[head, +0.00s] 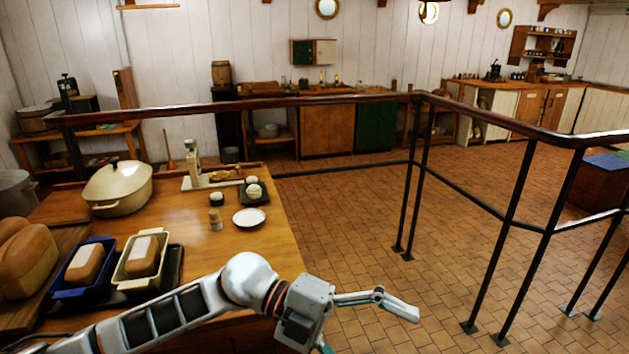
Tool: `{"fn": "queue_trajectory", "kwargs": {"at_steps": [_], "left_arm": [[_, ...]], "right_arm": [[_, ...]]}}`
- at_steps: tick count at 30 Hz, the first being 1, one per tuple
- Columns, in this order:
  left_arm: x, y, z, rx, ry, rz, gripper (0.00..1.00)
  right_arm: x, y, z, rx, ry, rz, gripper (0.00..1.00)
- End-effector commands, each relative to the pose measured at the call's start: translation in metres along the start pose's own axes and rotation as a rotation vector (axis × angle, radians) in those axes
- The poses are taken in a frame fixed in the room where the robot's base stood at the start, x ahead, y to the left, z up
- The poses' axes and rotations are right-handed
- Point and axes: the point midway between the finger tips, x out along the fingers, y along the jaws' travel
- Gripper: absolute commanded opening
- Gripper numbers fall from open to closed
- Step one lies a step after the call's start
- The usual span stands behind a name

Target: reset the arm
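My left arm comes in from the left across the near edge of the wooden counter (262,215). Its gripper (380,300) reaches past the counter's right side, over the tiled floor. One finger shows, stretched to the right. The lower part of the gripper is cut off by the bottom edge of the view, so its opening is unclear. No object shows at the visible finger. My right gripper is not in view.
The counter holds a cream lidded pot (118,188), a blue loaf tin (62,284), a cream loaf tin (126,272), a white plate (249,218) and a small shaker (215,220). A railing (487,240) stands to the right. Open floor (350,230) lies between.

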Motion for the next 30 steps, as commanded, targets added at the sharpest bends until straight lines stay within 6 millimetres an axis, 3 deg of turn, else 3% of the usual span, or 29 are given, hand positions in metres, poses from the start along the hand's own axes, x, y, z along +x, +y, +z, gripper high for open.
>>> {"fn": "queue_trajectory", "kwargs": {"at_steps": [3, 7, 11, 14, 17, 22, 26, 30], "left_arm": [[0.007, -0.023, -0.001, -0.051, -0.022, -0.259, 0.9], [-0.007, -0.041, 0.012, -0.126, -0.1, -0.518, 0.9], [-0.036, -0.04, 0.034, -0.235, -0.219, -0.751, 0.9], [-0.065, -0.023, 0.054, -0.339, -0.336, -0.907, 0.9], [-0.097, 0.011, 0.074, -0.46, -0.471, -1.038, 0.9], [-0.147, 0.103, 0.093, -0.702, -0.728, -1.196, 0.9], [-0.175, 0.189, 0.089, -0.896, -0.923, -1.252, 0.9], [-0.193, 0.281, 0.066, -1.1, -1.11, -1.262, 0.9]], "right_arm": [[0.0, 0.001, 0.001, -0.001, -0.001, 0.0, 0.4], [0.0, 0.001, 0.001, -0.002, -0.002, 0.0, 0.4], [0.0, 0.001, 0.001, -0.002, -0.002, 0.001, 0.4], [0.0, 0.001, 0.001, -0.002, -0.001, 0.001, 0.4], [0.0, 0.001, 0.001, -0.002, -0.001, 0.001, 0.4], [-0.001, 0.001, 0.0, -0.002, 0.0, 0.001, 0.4], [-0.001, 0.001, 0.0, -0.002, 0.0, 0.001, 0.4], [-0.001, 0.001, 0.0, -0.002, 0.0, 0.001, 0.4]]}}
